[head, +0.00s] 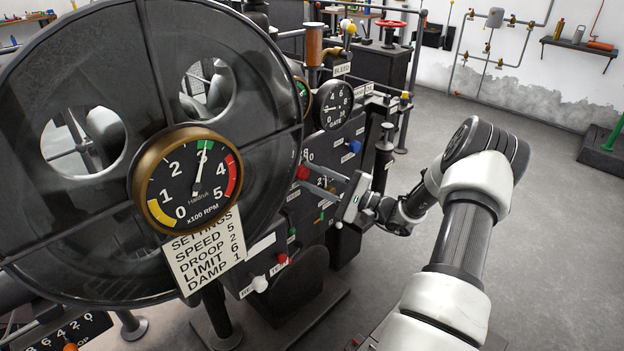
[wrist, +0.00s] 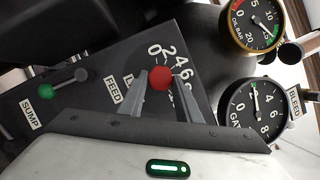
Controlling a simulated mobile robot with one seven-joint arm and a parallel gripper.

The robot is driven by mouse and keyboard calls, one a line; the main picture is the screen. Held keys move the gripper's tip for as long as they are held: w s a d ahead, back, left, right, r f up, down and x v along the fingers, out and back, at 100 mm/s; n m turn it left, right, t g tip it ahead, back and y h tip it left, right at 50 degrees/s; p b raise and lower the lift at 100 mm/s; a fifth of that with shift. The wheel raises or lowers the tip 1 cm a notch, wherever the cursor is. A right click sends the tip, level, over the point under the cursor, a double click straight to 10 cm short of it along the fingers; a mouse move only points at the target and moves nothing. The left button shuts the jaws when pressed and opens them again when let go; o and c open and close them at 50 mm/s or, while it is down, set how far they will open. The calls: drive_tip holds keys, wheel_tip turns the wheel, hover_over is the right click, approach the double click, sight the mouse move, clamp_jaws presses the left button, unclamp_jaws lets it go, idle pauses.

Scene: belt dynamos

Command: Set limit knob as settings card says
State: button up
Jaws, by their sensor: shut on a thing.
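The settings card (head: 207,252) hangs below the big gauge in the head view and reads SPEED 5, DROOP 2, LIMIT 6, DAMP 1. A red knob (head: 302,173) sits on the dark panel; it also shows in the wrist view (wrist: 160,78). My gripper (head: 308,181) is shut on this knob, one finger on each side. Printed scale numbers (wrist: 168,52), with 0, 2, 4 and 6 readable, lie around the knob. The knob's nameplate (wrist: 130,80) is mostly hidden by a finger; only an L shows. I cannot read the knob's setting.
The large dark wheel (head: 60,260) and the RPM gauge (head: 187,181), reading about 3, stand left of my gripper. Open floor (head: 540,230) lies right of my arm.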

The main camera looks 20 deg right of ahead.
idle(0.3)
drive_tip(key=o, duration=1.1)
drive_tip(key=shift+c, duration=0.2)
drive_tip(key=shift+d, duration=0.1)
drive_tip(key=p+v, duration=0.1)
drive_tip(key=v, duration=1.6)
drive_tip(key=shift+d+p, duration=0.15)
drive_tip(key=shift+p, duration=0.15)
drive_tip(key=shift+s, duration=0.1)
